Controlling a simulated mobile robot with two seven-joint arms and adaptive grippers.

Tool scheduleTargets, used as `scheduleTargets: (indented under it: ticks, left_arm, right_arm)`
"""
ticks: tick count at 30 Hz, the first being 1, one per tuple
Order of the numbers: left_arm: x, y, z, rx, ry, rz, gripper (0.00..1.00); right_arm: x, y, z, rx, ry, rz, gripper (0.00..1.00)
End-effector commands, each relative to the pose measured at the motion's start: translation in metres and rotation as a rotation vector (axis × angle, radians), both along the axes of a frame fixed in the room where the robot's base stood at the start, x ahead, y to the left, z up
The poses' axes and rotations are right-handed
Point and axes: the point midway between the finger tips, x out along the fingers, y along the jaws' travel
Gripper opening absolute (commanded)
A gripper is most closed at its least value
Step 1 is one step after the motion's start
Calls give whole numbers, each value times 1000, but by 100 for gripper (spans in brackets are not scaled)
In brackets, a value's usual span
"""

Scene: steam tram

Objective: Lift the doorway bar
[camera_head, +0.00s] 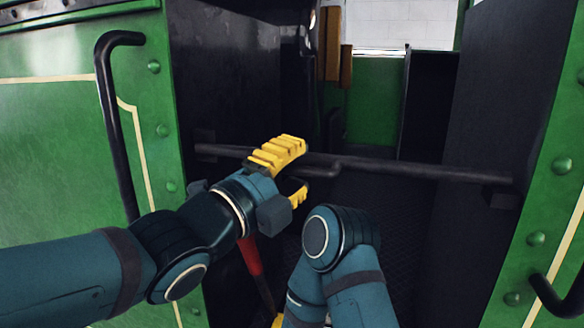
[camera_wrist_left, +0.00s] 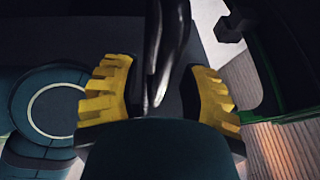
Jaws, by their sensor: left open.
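The doorway bar (camera_head: 420,172) is a dark round rod running across the dark doorway between two green side walls. It looks roughly level, and its right end rests by a small dark bracket (camera_head: 501,196). My left gripper (camera_head: 294,174) is open at the bar's left-middle part, one yellow finger above and one below. In the left wrist view dark rods (camera_wrist_left: 168,50) pass between the open yellow fingers (camera_wrist_left: 160,98); I cannot tell whether they touch. Of my right gripper, only a yellow bit (camera_head: 278,321) seems to show at the bottom edge.
A black grab handle (camera_head: 112,120) stands on the left green wall, and another (camera_head: 560,305) is at lower right. A red rod (camera_head: 254,262) leans below my left wrist. My right arm's elbow is close below the bar. The doorway above the bar is open.

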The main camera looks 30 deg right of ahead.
Motion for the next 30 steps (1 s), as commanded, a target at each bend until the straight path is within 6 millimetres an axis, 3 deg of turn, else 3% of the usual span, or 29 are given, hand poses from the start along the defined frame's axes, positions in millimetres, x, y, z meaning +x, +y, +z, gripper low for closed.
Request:
scheduleTargets:
  ticks: [1, 5, 20, 30]
  left_arm:
    - [0, 0, 0, 0, 0, 0, 46]
    - [0, 0, 0, 0, 0, 0, 1]
    - [0, 1, 7, -26, 23, 1, 0]
    - [1, 3, 26, -98, 98, 1, 0]
  right_arm:
    - [0, 0, 0, 0, 0, 0, 34]
    - [0, 0, 0, 0, 0, 0, 34]
    - [0, 0, -4, -1, 0, 0, 34]
    - [1, 1, -18, -3, 1, 0, 34]
